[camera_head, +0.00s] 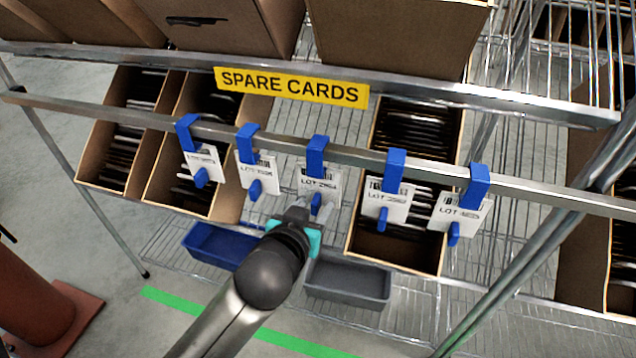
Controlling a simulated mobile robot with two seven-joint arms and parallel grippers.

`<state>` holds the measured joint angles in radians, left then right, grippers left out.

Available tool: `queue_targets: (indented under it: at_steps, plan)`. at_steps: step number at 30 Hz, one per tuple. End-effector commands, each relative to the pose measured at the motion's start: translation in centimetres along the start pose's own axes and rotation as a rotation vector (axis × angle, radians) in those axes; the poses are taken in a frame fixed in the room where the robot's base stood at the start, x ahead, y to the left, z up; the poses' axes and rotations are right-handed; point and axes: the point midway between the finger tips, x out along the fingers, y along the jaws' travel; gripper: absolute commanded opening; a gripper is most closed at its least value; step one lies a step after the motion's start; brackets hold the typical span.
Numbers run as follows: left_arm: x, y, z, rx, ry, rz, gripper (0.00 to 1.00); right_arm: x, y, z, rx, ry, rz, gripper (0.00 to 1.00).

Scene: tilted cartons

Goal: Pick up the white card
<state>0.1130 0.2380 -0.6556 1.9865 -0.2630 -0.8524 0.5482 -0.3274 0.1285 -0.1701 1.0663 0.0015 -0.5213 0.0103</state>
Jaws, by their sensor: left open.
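Several white cards with printed lot labels and barcodes hang in a row from blue clips on a metal rail. The middle white card (320,181) hangs from the middle blue clip (317,152). My left gripper (308,208) is open at the lower part of this middle card, and its fingers hide part of the card's bottom edge. I cannot tell whether the fingers touch the card. To the left hang two more cards (205,163), and to the right hang two others (388,203). My right gripper is not in view.
A yellow "SPARE CARDS" sign (291,87) is on the upper shelf edge. Tilted cartons (158,187) with dark contents stand behind the rail (100,112). A blue tray (217,244) and a grey tray (347,281) sit on the wire shelf below.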

Motion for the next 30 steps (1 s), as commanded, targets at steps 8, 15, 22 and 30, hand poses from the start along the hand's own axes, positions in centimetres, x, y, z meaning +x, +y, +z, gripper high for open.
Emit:
queue_targets:
  at_steps: [8, 15, 22, 30]
  plan:
    - [-0.02, 0.00, -0.02, 0.000, 0.001, 0.000, 0.28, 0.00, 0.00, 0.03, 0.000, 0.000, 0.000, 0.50]
    - [-0.03, -0.01, -0.01, 0.000, 0.000, 0.000, 0.01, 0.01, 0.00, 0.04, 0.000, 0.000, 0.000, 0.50]
    - [-0.03, -0.02, 0.00, 0.001, 0.000, 0.000, 0.00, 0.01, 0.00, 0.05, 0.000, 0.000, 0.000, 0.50]
    - [-0.03, -0.03, 0.01, 0.001, 0.000, -0.001, 0.00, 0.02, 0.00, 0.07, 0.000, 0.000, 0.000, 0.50]
